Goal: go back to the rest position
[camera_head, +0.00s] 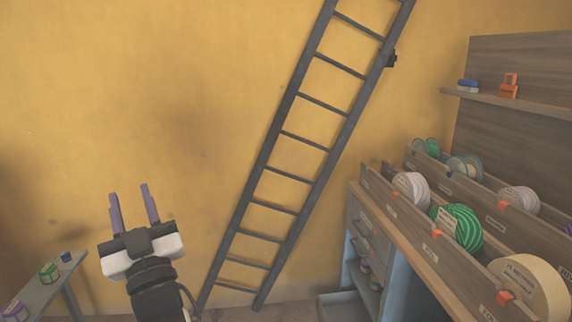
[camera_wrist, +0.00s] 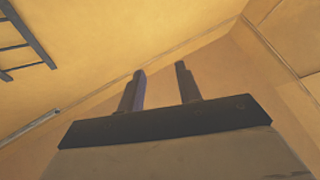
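My gripper (camera_head: 132,208) is raised at the lower left of the head view, in front of the yellow wall. Its two purple-grey fingers point up and stand apart with nothing between them. In the wrist view the two fingers (camera_wrist: 158,90) are also apart, with only wall behind them. My gripper touches nothing that I can see.
A dark ladder (camera_head: 290,135) leans on the wall right of my gripper. A workbench (camera_head: 425,255) with racks of several tape rolls (camera_head: 460,228) stands at the right, below a shelf (camera_head: 520,103). A small table (camera_head: 50,285) with rolls is at the lower left.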

